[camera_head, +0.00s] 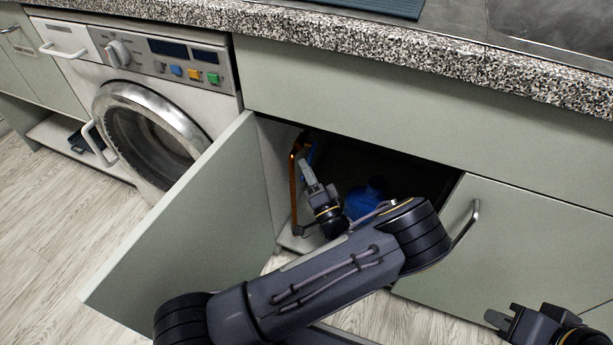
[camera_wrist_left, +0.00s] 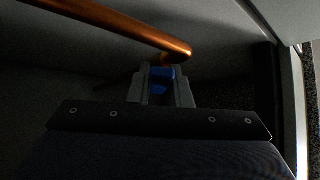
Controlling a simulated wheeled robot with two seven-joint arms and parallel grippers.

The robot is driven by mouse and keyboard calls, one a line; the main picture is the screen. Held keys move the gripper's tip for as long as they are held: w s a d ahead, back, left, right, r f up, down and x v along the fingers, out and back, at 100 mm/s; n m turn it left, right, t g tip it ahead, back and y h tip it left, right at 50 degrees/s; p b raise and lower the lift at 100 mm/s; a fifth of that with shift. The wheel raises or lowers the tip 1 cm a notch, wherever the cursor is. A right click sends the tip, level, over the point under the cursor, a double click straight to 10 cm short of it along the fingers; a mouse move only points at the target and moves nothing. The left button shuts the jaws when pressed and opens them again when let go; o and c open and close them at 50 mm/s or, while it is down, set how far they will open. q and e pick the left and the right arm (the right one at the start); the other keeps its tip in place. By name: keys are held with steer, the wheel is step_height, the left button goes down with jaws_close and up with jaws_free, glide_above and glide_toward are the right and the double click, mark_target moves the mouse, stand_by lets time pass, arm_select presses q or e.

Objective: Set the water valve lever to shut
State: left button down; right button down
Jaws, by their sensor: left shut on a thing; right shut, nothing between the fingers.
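The blue valve lever (camera_wrist_left: 161,80) shows between the fingertips of my left gripper (camera_wrist_left: 163,76) in the left wrist view, just below a copper pipe (camera_wrist_left: 130,24). In the head view the copper pipe (camera_head: 294,188) runs up the left inside of the open cabinet, and my left gripper (camera_head: 305,160) reaches in beside its upper end. The left gripper is shut on the lever. A bit of blue shows beside it there, but the lever's angle is hard to make out. My right gripper (camera_head: 496,318) is shut and empty, outside at the lower right.
The cabinet door (camera_head: 185,215) stands open to the left of my arm. A blue container (camera_head: 364,200) sits inside the cabinet, right of my left gripper. A closed door with a handle (camera_head: 466,222) is to the right. A washing machine (camera_head: 150,100) stands at the left.

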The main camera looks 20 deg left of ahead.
arm_select(q)
steer(key=shift+f+n, duration=0.25)
steer(key=shift+n, duration=0.15)
steer(key=c, duration=1.3)
jaws_free()
steer(key=shift+w, duration=0.1)
steer(key=shift+r, duration=0.1)
steer(key=shift+d, duration=0.1)
steer(key=p+v, duration=0.1)
steer(key=v, duration=0.6)
steer(key=shift+s+d+f, duration=0.2)
steer(key=shift+s+f, duration=0.05)
